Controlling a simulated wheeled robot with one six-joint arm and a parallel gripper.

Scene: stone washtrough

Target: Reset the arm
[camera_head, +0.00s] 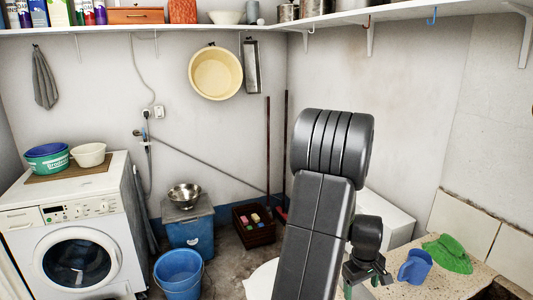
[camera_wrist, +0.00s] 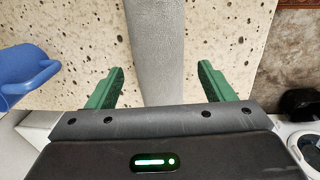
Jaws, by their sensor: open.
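My gripper (camera_wrist: 160,88) is open in the wrist view, with its two green fingers spread wide and nothing between them. Below the fingers is a speckled stone surface with a smooth grey strip running across it. In the head view my gripper (camera_head: 367,283) hangs at the end of my dark arm, low at the right of centre, by the left end of the speckled stone counter (camera_head: 408,288). My arm hides part of the corner behind it.
A blue jug (camera_head: 415,266) stands on the counter near my gripper; it also shows in the wrist view (camera_wrist: 27,72). A green cloth-like item (camera_head: 448,254) lies beyond it. A washing machine (camera_head: 75,235), blue bucket (camera_head: 179,274) and dark crate (camera_head: 254,226) stand left. A shelf (camera_head: 340,20) runs above.

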